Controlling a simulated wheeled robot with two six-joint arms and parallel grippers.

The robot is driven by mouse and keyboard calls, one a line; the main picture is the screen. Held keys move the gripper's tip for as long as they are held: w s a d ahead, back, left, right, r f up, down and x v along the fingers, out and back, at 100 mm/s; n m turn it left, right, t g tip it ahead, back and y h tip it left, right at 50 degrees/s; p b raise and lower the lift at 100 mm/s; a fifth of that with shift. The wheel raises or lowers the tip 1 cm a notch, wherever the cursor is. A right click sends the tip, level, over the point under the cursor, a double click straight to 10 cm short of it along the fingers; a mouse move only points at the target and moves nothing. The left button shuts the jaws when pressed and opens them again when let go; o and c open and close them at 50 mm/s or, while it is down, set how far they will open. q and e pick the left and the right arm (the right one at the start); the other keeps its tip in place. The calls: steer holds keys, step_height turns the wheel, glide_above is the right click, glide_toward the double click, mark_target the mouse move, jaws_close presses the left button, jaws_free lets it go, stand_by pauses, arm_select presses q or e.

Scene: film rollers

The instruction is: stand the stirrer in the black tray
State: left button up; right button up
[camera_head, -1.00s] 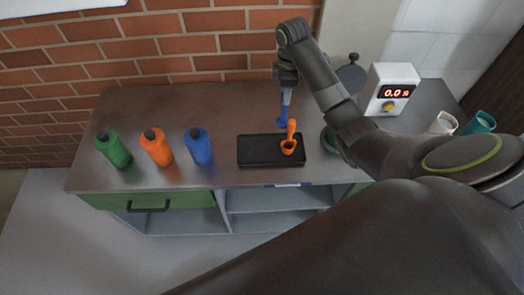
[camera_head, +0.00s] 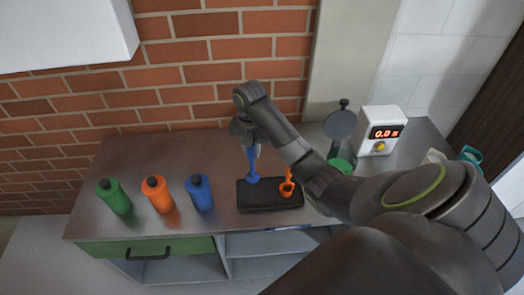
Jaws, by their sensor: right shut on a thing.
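The black tray (camera_head: 262,205) lies on the counter. My right gripper (camera_head: 252,147) is over the tray's left part and is shut on the upper end of a blue stirrer (camera_head: 252,169). The stirrer hangs nearly upright, its wider end down. That lower end overlaps the tray's back left part in the picture; I cannot tell whether it touches the tray. An orange tool (camera_head: 287,188) with a cup-like lower end stands in the tray's right part. My left gripper is not in view.
Green (camera_head: 114,197), orange (camera_head: 157,195) and blue (camera_head: 199,193) bottles stand left of the tray. A device with a red display (camera_head: 380,131), a dark round plate on a green base (camera_head: 341,125) and cups (camera_head: 471,157) are at the right. A brick wall is behind.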

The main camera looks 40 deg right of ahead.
mark_target(252, 170)
step_height(252, 170, down, 5)
steer(key=b, duration=0.5)
steer(key=shift+f, duration=0.35)
step_height(252, 170, down, 4)
steer(key=shift+f, duration=0.25)
steer(key=o, duration=0.9)
